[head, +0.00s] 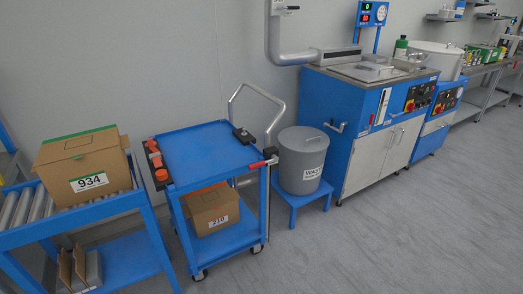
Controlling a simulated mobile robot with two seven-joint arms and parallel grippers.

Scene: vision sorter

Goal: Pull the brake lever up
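A blue cart (205,152) stands left of the middle in the head view. A short lever with a red grip (257,165) is at the cart's right front corner, beside a black fitting (270,152). It looks like the brake lever and lies close to level, with its red end toward the left. A thin upright rod (268,205) runs from near the lever down toward the floor. Neither of my grippers is in view, and nothing touches the lever.
A silver push handle (262,92) rises at the cart's right side. A grey waste bin (302,160) on a blue stand is close right of the lever. A roller table (75,215) with a carton (85,165) stands left. Floor in front right is clear.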

